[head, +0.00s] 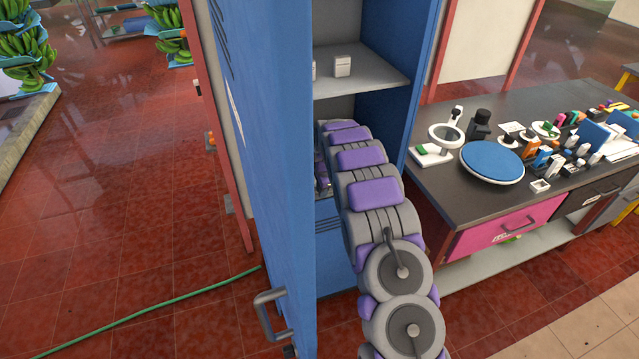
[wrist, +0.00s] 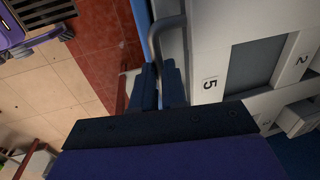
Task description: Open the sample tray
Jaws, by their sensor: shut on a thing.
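In the wrist view, my gripper (wrist: 159,75) is shut on a grey curved bar handle (wrist: 156,38). The handle stands at the edge of a light grey sample tray (wrist: 207,50) with recesses and the black numbers 5 and 2. A blue strip runs behind the handle. In the head view, my arm reaches into a blue cabinet (head: 385,125); its links and the open cabinet door (head: 270,150) hide my gripper and the tray there.
The blue door has its own grey handle (head: 268,312). A grey shelf (head: 365,75) with small white boxes is above my arm. At right stands a dark-topped bench (head: 435,195) with instruments and a pink drawer (head: 500,232). A green hose (head: 160,305) lies on the red tiled floor.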

